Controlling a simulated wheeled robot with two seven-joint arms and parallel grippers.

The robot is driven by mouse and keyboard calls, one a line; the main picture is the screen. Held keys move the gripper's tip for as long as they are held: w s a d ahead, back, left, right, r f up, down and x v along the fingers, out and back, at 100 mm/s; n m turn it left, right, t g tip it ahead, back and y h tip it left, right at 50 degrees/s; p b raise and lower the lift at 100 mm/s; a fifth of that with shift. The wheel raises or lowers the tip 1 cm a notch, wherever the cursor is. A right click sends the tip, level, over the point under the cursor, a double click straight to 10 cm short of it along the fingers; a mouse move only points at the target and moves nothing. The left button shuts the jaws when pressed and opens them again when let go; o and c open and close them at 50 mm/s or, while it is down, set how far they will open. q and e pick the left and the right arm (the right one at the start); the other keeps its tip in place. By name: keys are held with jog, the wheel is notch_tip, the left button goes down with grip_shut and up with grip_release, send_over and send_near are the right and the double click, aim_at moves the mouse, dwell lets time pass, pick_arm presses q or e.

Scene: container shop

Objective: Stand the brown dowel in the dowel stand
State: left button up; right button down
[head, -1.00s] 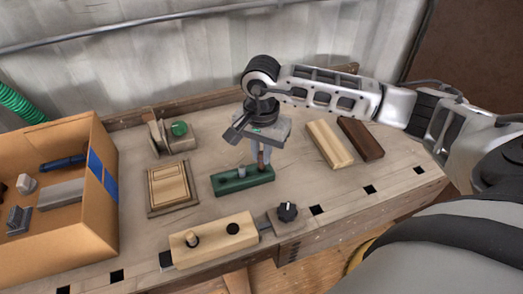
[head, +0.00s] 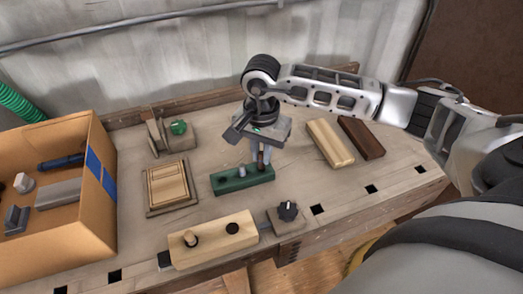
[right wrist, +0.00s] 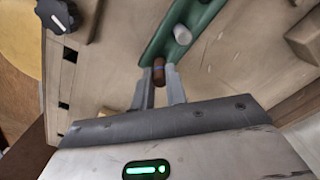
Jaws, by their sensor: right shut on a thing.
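The brown dowel (head: 261,160) is upright at the right part of a green block (head: 230,182) on the bench; it also shows in the right wrist view (right wrist: 158,74). A grey peg (head: 241,171) stands beside it in the same block. My right gripper (right wrist: 159,77) points down and is shut on the brown dowel. I cannot tell whether the dowel's foot is still seated in the green block. A pale wooden block (head: 213,240) at the front edge has a light peg on its left and an empty dark hole on its right. My left gripper is not in view.
A black knob (head: 287,211) on a small base is right of the pale block. A framed wooden panel (head: 169,186) and a green-button device (head: 178,128) lie left. A cardboard box (head: 62,232) of parts stands far left. Two wooden bars (head: 329,144) lie right.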

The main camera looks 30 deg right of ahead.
jog(key=shift+f+b, duration=0.9)
dwell(0.6)
jog(key=c, duration=1.3)
grip_release()
jog(key=shift+c, duration=0.2)
jog(key=shift+r, duration=0.1)
jog(key=shift+r+p, duration=1.45)
jog(key=shift+r, duration=1.05)
jog(key=shift+r+p, duration=0.55)
jog(key=shift+r, duration=0.45)
